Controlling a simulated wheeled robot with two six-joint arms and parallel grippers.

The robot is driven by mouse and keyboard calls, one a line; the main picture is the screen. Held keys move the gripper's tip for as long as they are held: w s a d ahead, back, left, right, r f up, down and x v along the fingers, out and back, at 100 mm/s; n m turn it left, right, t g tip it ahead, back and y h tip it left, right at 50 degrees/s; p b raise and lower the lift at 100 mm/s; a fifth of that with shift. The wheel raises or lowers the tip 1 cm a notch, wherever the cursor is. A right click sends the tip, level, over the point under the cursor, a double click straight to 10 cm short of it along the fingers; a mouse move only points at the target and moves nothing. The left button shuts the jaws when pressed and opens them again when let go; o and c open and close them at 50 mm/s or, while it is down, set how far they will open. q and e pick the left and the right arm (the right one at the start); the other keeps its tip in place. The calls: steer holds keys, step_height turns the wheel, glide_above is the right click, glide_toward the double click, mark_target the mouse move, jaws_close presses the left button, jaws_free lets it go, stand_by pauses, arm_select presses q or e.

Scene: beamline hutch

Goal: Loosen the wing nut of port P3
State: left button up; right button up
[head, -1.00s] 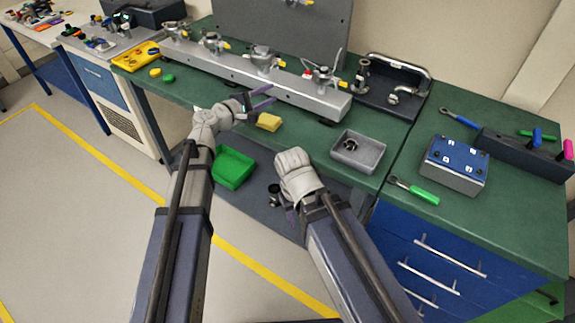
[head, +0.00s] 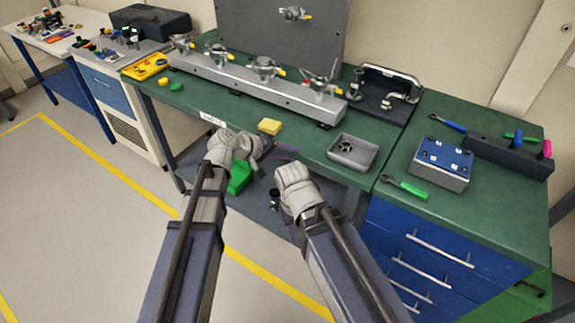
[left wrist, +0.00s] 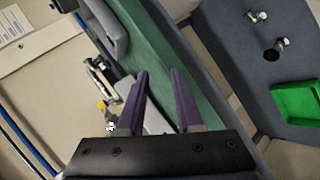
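The long grey manifold (head: 232,83) stands along the back of the green bench, with several clamped ports and yellow-tipped fittings on top. No port numbers are readable, so I cannot tell which is P3. One clamp (head: 264,68) sits right of the middle, and another (head: 319,84) with a raised lever and red part is at the right end. My left gripper (head: 284,152) is in front of the bench's front edge, away from the manifold. Its purple fingers (left wrist: 162,72) are apart and empty in the left wrist view. My right gripper (head: 282,212) is low before the bench, mostly hidden by its wrist.
On the bench are a yellow block (head: 270,126), a grey tray (head: 340,152) holding a ring-like part, and a black stand (head: 383,100) with pipe fittings. A blue-topped box (head: 441,165) and green-handled wrench (head: 406,188) lie right. A green bin (left wrist: 297,100) is below the bench top.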

arm_select(q)
steer(key=shift+s+f+m+g+y, duration=0.15)
steer(key=shift+s+f+m+g, duration=0.2)
steer(key=shift+s, duration=0.35)
steer(key=shift+s+f+m+g+y, duration=0.15)
steer(key=shift+s+f+m, duration=0.25)
steer(key=shift+s, duration=0.3)
arm_select(e)
steer(key=shift+s+r, duration=0.15)
steer(key=shift+s, duration=0.45)
arm_select(q)
steer(key=shift+r, duration=0.1)
steer(key=s+a+f+g+y, duration=0.2)
steer(key=s+a+f+y, duration=0.2)
steer(key=s+a, duration=0.45)
steer(key=s+a+f+g+y, duration=0.1)
steer(key=s+a+f+y, duration=0.35)
steer(key=a, duration=0.75)
steer(key=s+d+r+m+g+y+p, duration=0.1)
steer(key=s+d+r+m+p, duration=0.3)
steer(key=d, duration=0.6)
steer(key=s+y, duration=0.1)
steer(key=s, duration=0.1)
steer(key=shift+s+d+r+g, duration=0.2)
steer(key=shift+s+d+g, duration=0.1)
steer(key=shift+d, duration=0.05)
arm_select(e)
step_height(320, 180, up, 4)
steer(key=shift+f, duration=0.1)
